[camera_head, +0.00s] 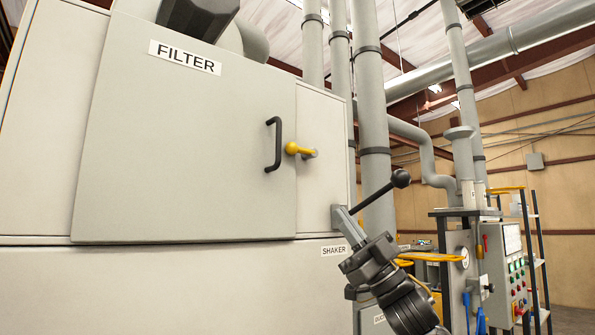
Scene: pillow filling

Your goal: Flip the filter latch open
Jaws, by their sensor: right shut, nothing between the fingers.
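The filter latch (299,149) is a short yellow handle on the right side of the grey filter cabinet. It lies about level, with its rounded left end over the right edge of the filter door (180,150). The door is closed and has a black pull handle (277,145) just left of the latch. My right gripper (338,210) is below and to the right of the latch, apart from it. Its fingers are shut and empty, pointing up and left. My left gripper is out of view.
A black lever with a ball knob (401,178) sticks out close to my right gripper, near the SHAKER label (334,250). Grey vertical pipes (372,120) stand right of the cabinet. A control panel (515,265) stands at the far right. The space before the latch looks clear.

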